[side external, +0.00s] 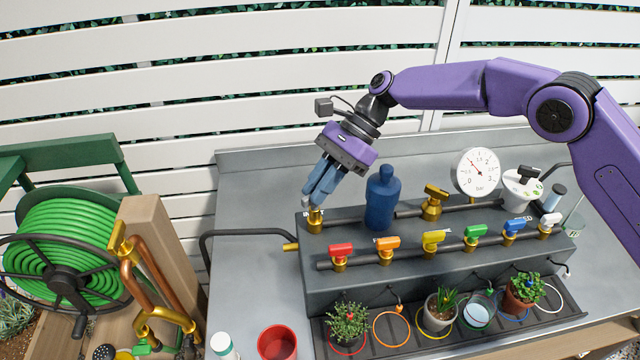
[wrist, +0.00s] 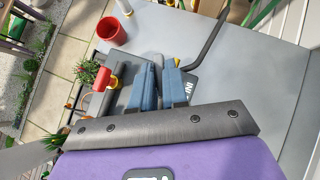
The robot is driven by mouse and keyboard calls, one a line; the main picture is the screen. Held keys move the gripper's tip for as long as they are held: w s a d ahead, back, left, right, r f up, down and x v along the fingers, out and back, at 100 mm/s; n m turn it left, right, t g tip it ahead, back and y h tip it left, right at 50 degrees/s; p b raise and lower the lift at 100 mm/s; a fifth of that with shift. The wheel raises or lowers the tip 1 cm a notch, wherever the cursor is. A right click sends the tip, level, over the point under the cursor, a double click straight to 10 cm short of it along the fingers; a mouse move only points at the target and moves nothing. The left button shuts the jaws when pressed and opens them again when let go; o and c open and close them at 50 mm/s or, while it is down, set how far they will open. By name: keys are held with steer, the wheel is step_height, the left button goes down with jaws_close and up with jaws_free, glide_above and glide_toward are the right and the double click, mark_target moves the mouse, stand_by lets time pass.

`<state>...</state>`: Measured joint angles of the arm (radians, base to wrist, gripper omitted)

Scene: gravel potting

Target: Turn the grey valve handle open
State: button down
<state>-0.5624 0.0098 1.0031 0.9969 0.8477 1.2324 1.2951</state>
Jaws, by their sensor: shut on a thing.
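My gripper (side external: 317,192) points down at the left end of the dark manifold box (side external: 350,262), with its blue fingers around the top of a brass valve (side external: 315,222). The fingers cover this valve's handle in the side view. In the wrist view my gripper (wrist: 159,78) has its two fingers close together, and a small grey piece, seemingly the grey valve handle (wrist: 156,58), shows at their tips. A label starting with "IN" lies beside the fingers. How far the handle is turned cannot be told.
A blue bottle-shaped body (side external: 382,200) stands just right of my gripper. Several coloured-handled valves line the front pipe, including a red one (side external: 341,250). A pressure gauge (side external: 477,174) stands at the back right. A red pot (side external: 277,342) sits front left; a dark hose (side external: 240,233) runs at left.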

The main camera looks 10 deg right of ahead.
steer(key=shift+w+a+f+n+g+h, duration=0.1)
steer(key=shift+n+g+h, duration=0.2)
steer(key=shift+n, duration=0.2)
steer(key=shift+w+a+f+n+g+h, duration=0.1)
steer(key=shift+n+g+h, duration=0.1)
steer(key=shift+n+g, duration=0.25)
steer(key=shift+a+r+n, duration=0.1)
steer(key=shift+r+n, duration=0.05)
steer(key=shift+n, duration=0.3)
steer(key=shift+s+n+g+h, duration=0.1)
steer(key=shift+n+g+h, duration=0.2)
steer(key=shift+n+g, duration=0.1)
steer(key=c, duration=1.1)
jaws_free()
steer(key=shift+c, duration=0.2)
steer(key=shift+r+m+t, duration=0.1)
steer(key=shift+m+t, duration=0.15)
steer(key=shift+m, duration=0.15)
steer(key=shift+s+d+m+t+y, duration=0.1)
steer(key=shift+d+m+t+y, duration=0.15)
steer(key=shift+m+t+y, duration=0.5)
